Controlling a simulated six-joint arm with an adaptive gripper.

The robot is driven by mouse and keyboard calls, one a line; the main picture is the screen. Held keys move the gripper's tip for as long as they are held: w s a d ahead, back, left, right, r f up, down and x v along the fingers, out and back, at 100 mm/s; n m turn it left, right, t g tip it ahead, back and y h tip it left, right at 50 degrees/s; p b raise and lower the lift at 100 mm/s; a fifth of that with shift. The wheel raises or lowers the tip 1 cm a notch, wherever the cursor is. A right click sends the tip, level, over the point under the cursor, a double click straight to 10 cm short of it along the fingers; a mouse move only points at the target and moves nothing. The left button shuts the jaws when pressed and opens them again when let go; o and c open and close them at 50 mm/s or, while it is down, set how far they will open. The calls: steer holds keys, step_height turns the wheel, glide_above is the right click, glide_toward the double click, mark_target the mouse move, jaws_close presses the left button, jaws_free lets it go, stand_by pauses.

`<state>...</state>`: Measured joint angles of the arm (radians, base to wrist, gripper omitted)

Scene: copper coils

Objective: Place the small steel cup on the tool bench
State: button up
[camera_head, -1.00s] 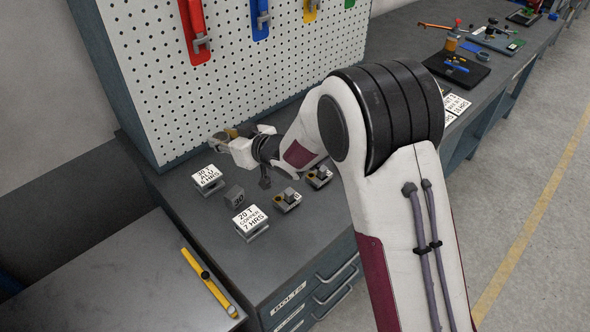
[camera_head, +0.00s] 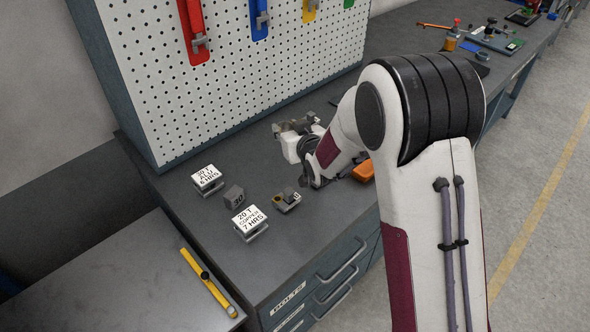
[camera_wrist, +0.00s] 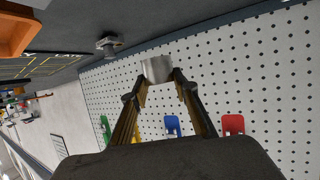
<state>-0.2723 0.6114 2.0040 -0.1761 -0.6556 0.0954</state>
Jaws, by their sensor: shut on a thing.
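A small steel cup (camera_wrist: 157,68) shows in the wrist view as a plain silver cylinder between the tips of my gripper (camera_wrist: 156,84). The two dark fingers are shut on its sides, and it appears clear of any surface. In the head view my gripper (camera_head: 290,127) is low over the dark tool bench (camera_head: 225,255), close to the pegboard. The cup cannot be clearly made out there.
An orange thing (camera_head: 363,171) lies by my arm. The pegboard (camera_head: 230,75) rises behind.

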stand_by(0.3)
steer(key=shift+f, duration=3.1)
steer(key=shift+f, duration=1.85)
steer(key=shift+f, duration=0.15)
steer(key=o, duration=1.1)
steer(key=shift+c, duration=0.2)
